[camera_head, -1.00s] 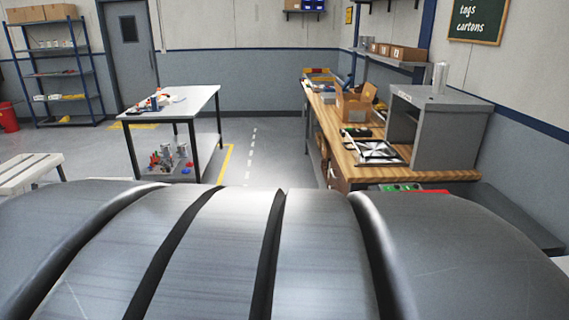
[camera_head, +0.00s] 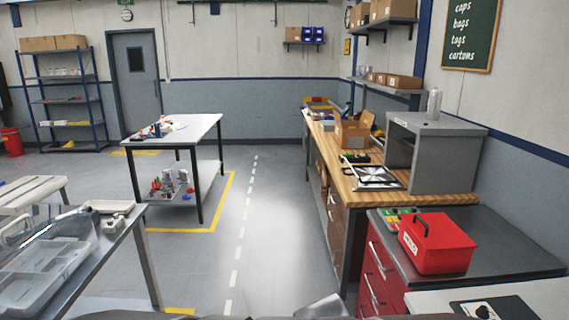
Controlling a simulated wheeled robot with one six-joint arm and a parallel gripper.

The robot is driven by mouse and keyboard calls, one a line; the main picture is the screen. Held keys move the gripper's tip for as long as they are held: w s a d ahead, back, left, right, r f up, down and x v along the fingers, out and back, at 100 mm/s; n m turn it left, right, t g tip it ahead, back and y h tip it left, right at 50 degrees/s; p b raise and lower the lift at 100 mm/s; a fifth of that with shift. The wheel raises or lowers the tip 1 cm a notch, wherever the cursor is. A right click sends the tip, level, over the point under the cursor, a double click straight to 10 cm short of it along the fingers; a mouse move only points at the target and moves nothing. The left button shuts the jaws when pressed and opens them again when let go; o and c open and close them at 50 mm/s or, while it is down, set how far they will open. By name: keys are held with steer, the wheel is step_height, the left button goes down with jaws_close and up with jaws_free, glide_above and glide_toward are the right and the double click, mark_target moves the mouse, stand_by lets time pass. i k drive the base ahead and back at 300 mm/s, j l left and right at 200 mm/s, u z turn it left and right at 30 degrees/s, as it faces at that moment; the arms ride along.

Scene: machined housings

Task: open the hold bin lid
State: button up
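No bin marked as the hold bin can be made out, and I cannot tell which container has the lid in question. A clear plastic tray or box (camera_head: 48,275) lies on the grey table at the lower left, cut by the frame edge; I cannot tell if it has a lid. A red box with a black handle (camera_head: 437,243) sits shut on the dark-topped cabinet at the right. A red bin (camera_head: 12,141) stands on the floor at the far left. My gripper is not in view; only parts of my own body show along the bottom edge.
A wooden workbench (camera_head: 432,203) runs along the right wall with an open carton (camera_head: 352,134) and a grey open-fronted box (camera_head: 448,159). A white-topped table (camera_head: 190,128) stands at centre left. The floor (camera_head: 270,220) between is clear, with a dashed white line.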

mark_target(435, 231)
steer(key=i+j+z, duration=0.1)
steer(key=l, duration=0.15)
steer(key=i+l, duration=0.25)
steer(key=i, duration=0.15)
steer(key=i+l, duration=0.2)
steer(key=i, duration=0.15)
